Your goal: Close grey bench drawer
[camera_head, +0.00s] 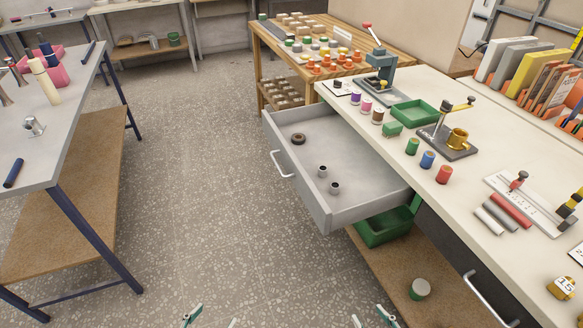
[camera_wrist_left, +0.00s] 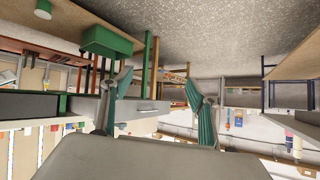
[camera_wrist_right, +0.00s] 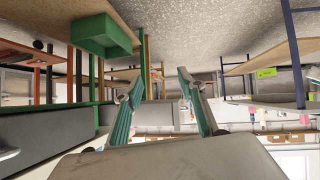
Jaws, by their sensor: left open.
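The grey bench drawer (camera_head: 330,208) is pulled out from the white-topped bench (camera_head: 400,160) in the head view. It holds a dark ring and two small dark cylinders. A silver handle (camera_head: 281,164) is on its front. My left gripper (camera_head: 208,318) is at the bottom edge of the head view, in front of the drawer and apart from it; its fingers are spread and empty. My right gripper (camera_head: 372,318) is to its right at the bottom edge, also with fingers spread and empty. In the wrist views the left fingers (camera_wrist_left: 158,105) and right fingers (camera_wrist_right: 160,95) stand apart.
A green bin (camera_head: 384,228) sits under the drawer on the lower shelf. Another closed drawer handle (camera_head: 484,298) is at the lower right. A grey table (camera_head: 70,110) with blue legs stands at left. The speckled floor (camera_head: 200,200) between is clear.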

